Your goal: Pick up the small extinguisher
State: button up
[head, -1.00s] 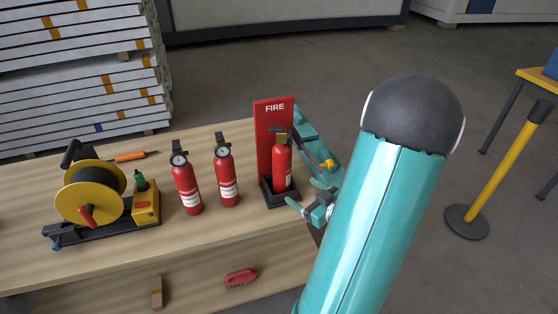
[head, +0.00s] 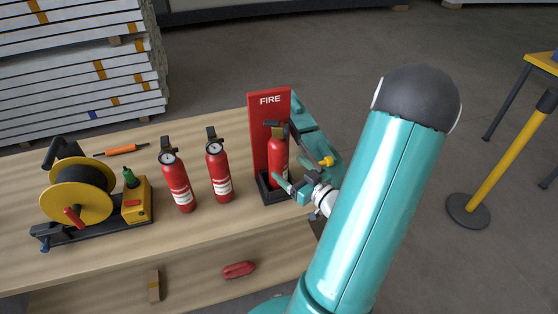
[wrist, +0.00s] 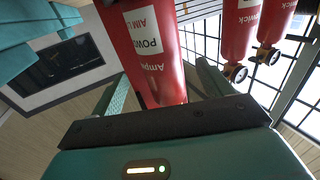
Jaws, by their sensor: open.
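A red extinguisher (head: 278,156) with a dark top stands upright in a black stand (head: 266,192) in front of a red FIRE panel (head: 256,130). Two similar red extinguishers, one in the middle (head: 218,172) and one on the left (head: 177,182), stand free on the wooden table. My gripper (head: 283,180) is at the lower front of the stand's extinguisher. In the wrist view, the stand's extinguisher (wrist: 155,55) with a white label fills the space between my open gripper's fingers (wrist: 160,92). I cannot tell whether either finger touches it.
A yellow cable reel (head: 75,200) stands at the table's left, with an orange-handled tool (head: 121,150) behind it. A red object (head: 239,270) and a wooden block (head: 154,286) lie below the table's front edge. A yellow post (head: 510,150) stands at right.

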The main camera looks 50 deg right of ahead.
aim_at(285, 166)
jog(key=w, duration=0.5)
jog(key=shift+w+d+f, duration=0.1)
jog(key=shift+w+d, duration=0.05)
jog(key=shift+w, duration=0.25)
grip_shut()
